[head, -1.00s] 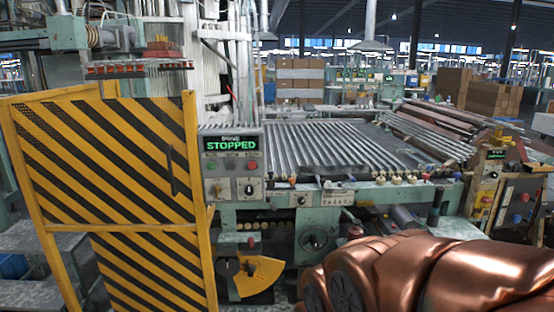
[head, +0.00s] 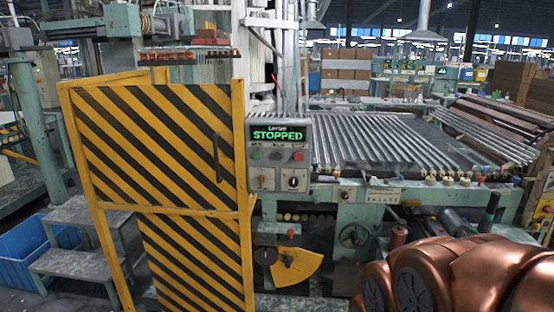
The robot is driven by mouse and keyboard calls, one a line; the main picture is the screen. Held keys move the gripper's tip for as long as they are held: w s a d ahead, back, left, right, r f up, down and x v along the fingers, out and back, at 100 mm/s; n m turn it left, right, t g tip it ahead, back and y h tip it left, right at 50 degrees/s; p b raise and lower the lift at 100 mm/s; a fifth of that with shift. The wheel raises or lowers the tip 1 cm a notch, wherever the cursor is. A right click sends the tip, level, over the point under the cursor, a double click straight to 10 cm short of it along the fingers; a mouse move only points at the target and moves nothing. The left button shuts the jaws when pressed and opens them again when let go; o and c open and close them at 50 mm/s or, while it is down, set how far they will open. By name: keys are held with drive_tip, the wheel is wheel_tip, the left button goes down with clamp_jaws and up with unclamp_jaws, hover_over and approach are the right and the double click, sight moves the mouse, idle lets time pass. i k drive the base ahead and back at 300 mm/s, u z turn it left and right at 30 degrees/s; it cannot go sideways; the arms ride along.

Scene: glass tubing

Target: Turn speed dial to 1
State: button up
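A grey control box (head: 279,153) stands right of the yellow-and-black striped gate in the head view. Its green-lit display (head: 278,135) reads STOPPED, with a smaller line above that is hard to read. Below it are several buttons, one green and one red, and a black rotary knob (head: 293,182) on a white plate at lower right. Lower down, a black round knob (head: 265,256) sits beside a yellow sector plate (head: 298,266). I cannot tell which is the speed dial, or read any scale. My copper-coloured arm fills the lower right; my gripper is out of view.
The striped gate (head: 160,140) stands left of the box. A green machine bed with glass tubes (head: 380,140) extends right. A handwheel (head: 354,235) and a red-topped post (head: 398,238) are below it. Steps (head: 85,215) and a blue bin (head: 30,255) are at left.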

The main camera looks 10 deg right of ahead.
sight(293, 181)
drive_tip(key=u, duration=0.55)
drive_tip(key=k, duration=0.65)
drive_tip(key=u, duration=0.85)
drive_tip(key=i, duration=1.2)
drive_tip(key=z, duration=0.65)
